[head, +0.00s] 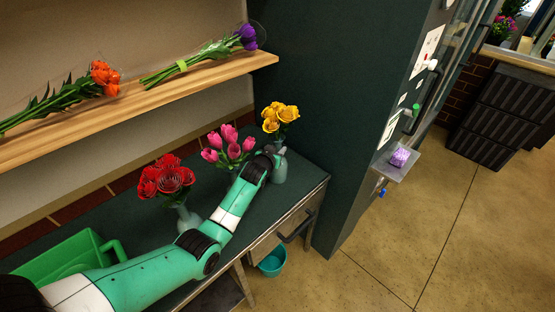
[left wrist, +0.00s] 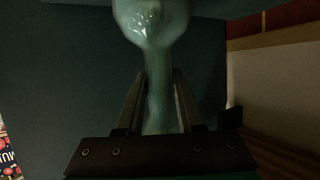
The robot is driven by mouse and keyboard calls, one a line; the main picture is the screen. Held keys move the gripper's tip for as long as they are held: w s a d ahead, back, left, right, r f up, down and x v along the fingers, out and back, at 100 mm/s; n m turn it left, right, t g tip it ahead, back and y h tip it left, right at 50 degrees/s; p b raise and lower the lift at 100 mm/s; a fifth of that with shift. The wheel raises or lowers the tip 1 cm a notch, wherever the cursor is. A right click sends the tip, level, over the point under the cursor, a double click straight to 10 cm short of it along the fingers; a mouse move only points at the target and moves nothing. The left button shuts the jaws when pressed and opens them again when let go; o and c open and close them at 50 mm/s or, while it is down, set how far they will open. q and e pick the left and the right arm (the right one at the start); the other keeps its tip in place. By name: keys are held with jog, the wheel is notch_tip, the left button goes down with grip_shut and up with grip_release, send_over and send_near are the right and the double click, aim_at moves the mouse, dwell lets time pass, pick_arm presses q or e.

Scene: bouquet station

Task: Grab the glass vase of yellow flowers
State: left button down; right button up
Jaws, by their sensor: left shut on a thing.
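The glass vase (head: 280,170) of yellow flowers (head: 280,118) stands upright near the right end of the dark green counter (head: 312,181). My left gripper (head: 275,155) reaches it from the left, and its fingers are largely hidden in the head view. In the left wrist view, the pale green glass vase (left wrist: 158,95) runs between the two fingers of my left gripper (left wrist: 160,85), which is shut on it. The wider part of the vase shows beyond the fingertips. My right gripper is in neither view.
Pink tulips (head: 229,147) and red flowers (head: 167,181) in a vase stand left of the yellow ones, close to my arm. A green container (head: 62,262) is at the left. A wooden shelf (head: 150,103) with wrapped bouquets hangs above. A dark green wall (head: 340,120) stands right.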

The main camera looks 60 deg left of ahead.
pick_arm(q)
jog(key=shift+r, duration=0.25)
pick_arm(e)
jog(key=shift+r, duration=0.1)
